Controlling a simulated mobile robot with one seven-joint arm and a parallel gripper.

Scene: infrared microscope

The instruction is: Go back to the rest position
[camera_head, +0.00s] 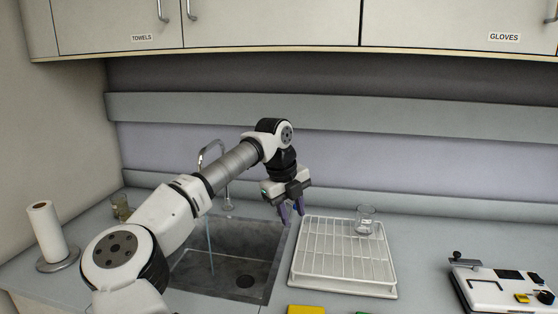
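My gripper (291,210) hangs with its dark purple fingertips pointing down, above the right edge of the sink and the left edge of the drying rack. The fingertips are apart, with nothing visible between them. My arm reaches from the lower left across the sink, bent at the wrist. The white wire drying rack (345,270) sits on the counter right of the sink. A clear glass beaker (365,220) stands near its back right corner, apart from my gripper.
The sink (222,277) has a tall faucet (212,146) and a thin stream of water. A paper towel roll (46,232) and a glass container (121,206) stand left. An instrument (503,286) sits right; a yellow item (306,310) lies in front. Cabinets (270,24) hang above.

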